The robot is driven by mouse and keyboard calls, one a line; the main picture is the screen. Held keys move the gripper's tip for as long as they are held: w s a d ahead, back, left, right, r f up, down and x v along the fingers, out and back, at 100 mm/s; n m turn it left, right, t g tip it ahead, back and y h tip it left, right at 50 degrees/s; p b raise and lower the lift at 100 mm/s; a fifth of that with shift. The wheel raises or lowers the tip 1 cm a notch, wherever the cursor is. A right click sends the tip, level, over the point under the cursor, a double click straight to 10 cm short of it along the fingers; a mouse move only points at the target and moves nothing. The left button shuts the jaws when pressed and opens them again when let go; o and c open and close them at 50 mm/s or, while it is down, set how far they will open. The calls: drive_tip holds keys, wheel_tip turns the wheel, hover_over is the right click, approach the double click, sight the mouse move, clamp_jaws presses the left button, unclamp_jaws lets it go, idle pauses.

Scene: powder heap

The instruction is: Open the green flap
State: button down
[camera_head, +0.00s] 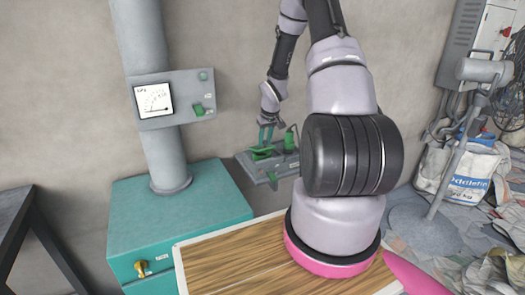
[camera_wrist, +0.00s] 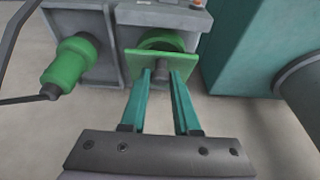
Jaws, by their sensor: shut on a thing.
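The green flap (camera_wrist: 135,68) is a square plate on the grey panel, in front of a round green part (camera_wrist: 163,42). It also shows in the head view (camera_head: 261,154), small and partly covered by my fingers. A short grey peg (camera_wrist: 178,64) stands out at the flap. My gripper (camera_wrist: 167,76) has its teal fingertips shut on this peg, at the flap's face. In the head view my gripper (camera_head: 266,140) reaches down to the panel from above. I cannot tell how far the flap stands open.
A second green fitting (camera_wrist: 68,62) with a dark rod sits beside the flap on the grey panel (camera_head: 245,161). A teal cabinet (camera_head: 180,207) with a grey pipe (camera_head: 168,160) stands to the left. A wooden tabletop (camera_head: 235,265) lies in front.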

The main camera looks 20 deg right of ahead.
drive_tip(key=shift+w+r, duration=0.4)
drive_tip(key=shift+r, duration=0.05)
drive_tip(key=shift+w+r, duration=0.7)
drive_tip(key=shift+w, duration=0.1)
drive_tip(key=shift+w+r, duration=0.25)
drive_tip(key=shift+w, duration=0.25)
drive_tip(key=shift+w+r, duration=0.2)
drive_tip(key=shift+w, duration=0.25)
drive_tip(key=shift+w, duration=0.1)
